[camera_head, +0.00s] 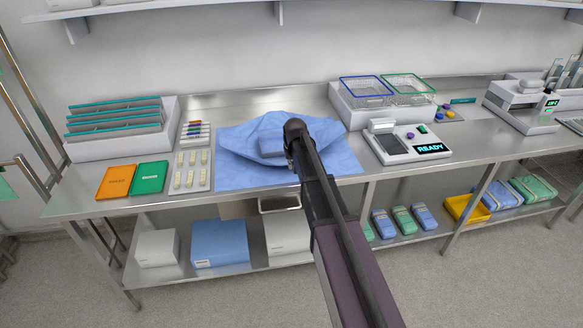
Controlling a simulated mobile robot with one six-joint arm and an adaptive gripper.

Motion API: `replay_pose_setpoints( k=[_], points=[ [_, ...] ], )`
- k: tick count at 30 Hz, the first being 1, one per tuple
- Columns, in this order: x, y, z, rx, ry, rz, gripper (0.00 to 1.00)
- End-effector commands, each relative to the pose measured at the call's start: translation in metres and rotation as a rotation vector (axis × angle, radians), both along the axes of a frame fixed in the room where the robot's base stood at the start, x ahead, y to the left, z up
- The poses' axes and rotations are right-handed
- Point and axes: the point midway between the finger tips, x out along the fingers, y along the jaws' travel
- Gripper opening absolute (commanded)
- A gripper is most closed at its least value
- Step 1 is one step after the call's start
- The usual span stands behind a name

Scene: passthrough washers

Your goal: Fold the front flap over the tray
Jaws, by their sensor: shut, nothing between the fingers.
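A light blue wrap sheet (235,172) lies on the steel bench in the middle of the view. Its near part lies flat towards the front edge of the bench, and its back part is bunched up. A darker blue block-like shape (271,144) shows at its centre; I cannot tell whether this is the tray or cloth over it. My gripper (292,165) is just right of that shape, low over the sheet. It is shut and empty, though mostly hidden by my arm, which also covers part of the sheet's right side. I cannot tell whether it touches the cloth.
Left of the sheet are a tray of vials (204,172), green (149,177) and orange (116,182) folders and a rack (120,142). Right are a device reading READY (408,158) and wire baskets (405,95). Boxes (219,243) stand on the lower shelf.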

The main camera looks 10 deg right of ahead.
Motion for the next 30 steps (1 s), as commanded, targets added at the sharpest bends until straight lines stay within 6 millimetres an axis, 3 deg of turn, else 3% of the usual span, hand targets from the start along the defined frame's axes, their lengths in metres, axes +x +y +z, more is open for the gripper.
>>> replay_pose_setpoints(
  k=[30],
  points=[
    [0.064, 0.001, 0.018, 0.0, 0.0, 0.001, 0.0]
  ],
)
